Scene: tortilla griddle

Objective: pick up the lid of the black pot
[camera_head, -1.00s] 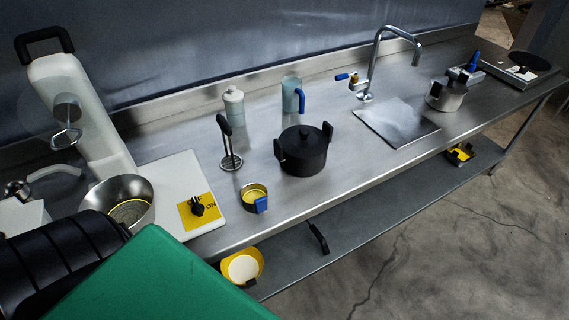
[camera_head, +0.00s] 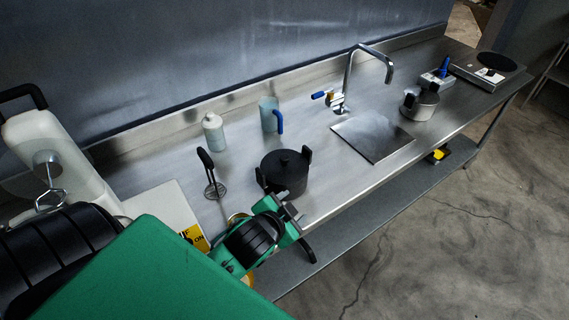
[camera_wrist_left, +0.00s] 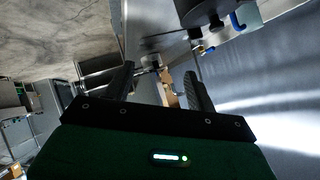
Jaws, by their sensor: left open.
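The black pot (camera_head: 288,181) stands on the steel counter in the head view. Its lid (camera_head: 284,160), black with a small round knob, sits on top. Part of a dark pot also shows at the top of the left wrist view (camera_wrist_left: 198,12). My left gripper (camera_head: 291,206) is open and empty, just in front of the pot, on its near side and apart from the lid. Its two black fingers (camera_wrist_left: 162,84) stand apart in the left wrist view. My right gripper is not in view.
A tap (camera_head: 352,70) and a steel pot (camera_head: 420,105) are to the right. My arm partly hides the yellow-lined cup.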

